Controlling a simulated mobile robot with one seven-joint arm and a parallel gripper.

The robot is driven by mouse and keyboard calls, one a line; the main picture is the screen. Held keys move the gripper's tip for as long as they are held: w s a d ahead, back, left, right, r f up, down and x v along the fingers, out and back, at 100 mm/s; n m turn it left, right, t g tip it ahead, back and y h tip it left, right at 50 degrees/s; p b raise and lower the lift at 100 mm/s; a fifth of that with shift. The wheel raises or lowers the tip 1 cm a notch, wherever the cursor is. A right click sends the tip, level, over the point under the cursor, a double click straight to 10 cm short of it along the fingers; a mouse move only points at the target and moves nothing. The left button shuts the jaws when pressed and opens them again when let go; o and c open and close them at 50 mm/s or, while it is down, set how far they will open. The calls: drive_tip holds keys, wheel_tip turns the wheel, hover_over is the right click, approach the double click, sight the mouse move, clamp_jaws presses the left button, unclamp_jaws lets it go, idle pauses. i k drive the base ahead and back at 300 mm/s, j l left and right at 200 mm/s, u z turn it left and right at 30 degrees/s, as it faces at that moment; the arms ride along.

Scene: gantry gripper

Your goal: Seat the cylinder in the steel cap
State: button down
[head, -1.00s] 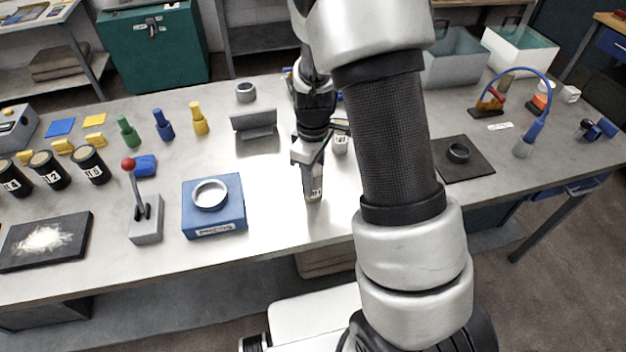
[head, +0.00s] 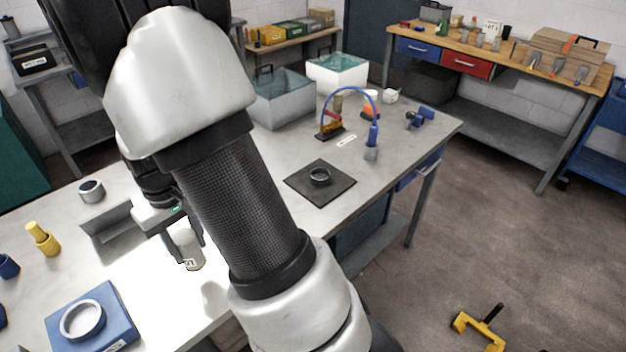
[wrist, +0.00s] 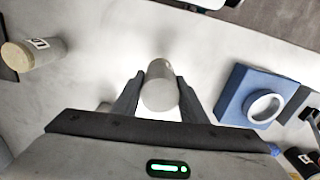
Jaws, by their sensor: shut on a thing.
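My gripper (wrist: 160,80) is shut on a pale grey cylinder (wrist: 160,92), with one finger on each side of it. In the head view the cylinder (head: 192,260) hangs upright below my gripper, near the table's front edge; I cannot tell whether it touches the table. My arm hides part of the gripper there. A grey, hollow steel-looking cap (head: 91,190) stands at the back left. A steel ring (head: 82,320) sits in a blue block, and a dark metal ring (head: 320,176) sits on a black mat. I cannot tell for sure which is the steel cap.
A second labelled cylinder (wrist: 35,52) is at the left of the wrist view. A grey angled bracket (head: 112,228) and yellow peg (head: 43,240) stand left of my arm. A blue-cabled tool (head: 371,145) and grey bin (head: 282,100) are farther back.

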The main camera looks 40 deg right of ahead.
sight(319, 177)
drive_tip(key=l+z, duration=0.1)
drive_tip(key=l, duration=1.25)
drive_tip(key=l+u, duration=0.1)
drive_tip(key=l, duration=0.3)
drive_tip(key=i, duration=0.05)
